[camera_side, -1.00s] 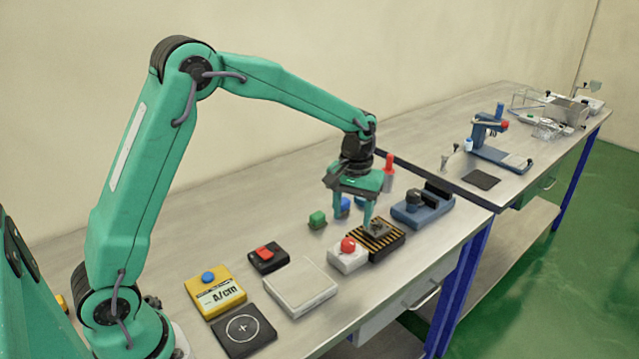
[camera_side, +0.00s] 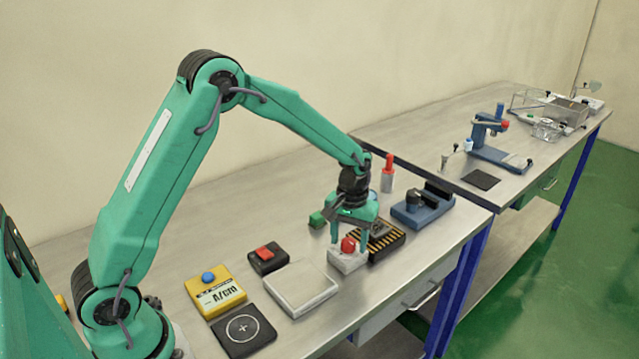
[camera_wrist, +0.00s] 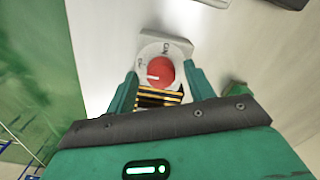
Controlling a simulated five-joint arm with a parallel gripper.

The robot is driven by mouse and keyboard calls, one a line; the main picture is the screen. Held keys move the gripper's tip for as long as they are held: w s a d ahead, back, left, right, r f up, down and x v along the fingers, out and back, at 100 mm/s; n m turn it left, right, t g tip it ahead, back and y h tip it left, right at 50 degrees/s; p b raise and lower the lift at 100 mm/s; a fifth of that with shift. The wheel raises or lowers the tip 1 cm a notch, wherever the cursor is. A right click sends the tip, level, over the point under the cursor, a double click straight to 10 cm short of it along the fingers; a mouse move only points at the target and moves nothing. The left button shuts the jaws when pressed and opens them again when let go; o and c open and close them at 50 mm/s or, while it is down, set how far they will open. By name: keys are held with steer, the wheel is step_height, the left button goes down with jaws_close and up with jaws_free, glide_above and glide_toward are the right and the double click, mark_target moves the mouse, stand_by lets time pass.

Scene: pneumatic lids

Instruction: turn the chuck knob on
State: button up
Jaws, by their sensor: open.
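The chuck knob appears to be the red round knob (camera_side: 348,245) on a small white box (camera_side: 346,262) near the front of the bench. In the wrist view, the red knob (camera_wrist: 160,72) carries a short white line pointing left. An ON mark shows above it, and another mark at its upper left is hard to read. My gripper (camera_wrist: 161,75) is open, pointing down, with one finger on each side of the knob. Whether the fingers touch it, I cannot tell.
A black-and-yellow striped block (camera_side: 386,244) stands close beside the white box. A blue vise-like device (camera_side: 423,212) and a red-topped cylinder (camera_side: 388,178) are beyond. A grey plate (camera_side: 300,290), black box with red switch (camera_side: 267,260) and yellow box (camera_side: 215,297) are left.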

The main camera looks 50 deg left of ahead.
steer(key=shift+c, duration=0.4)
steer(key=c, duration=0.9)
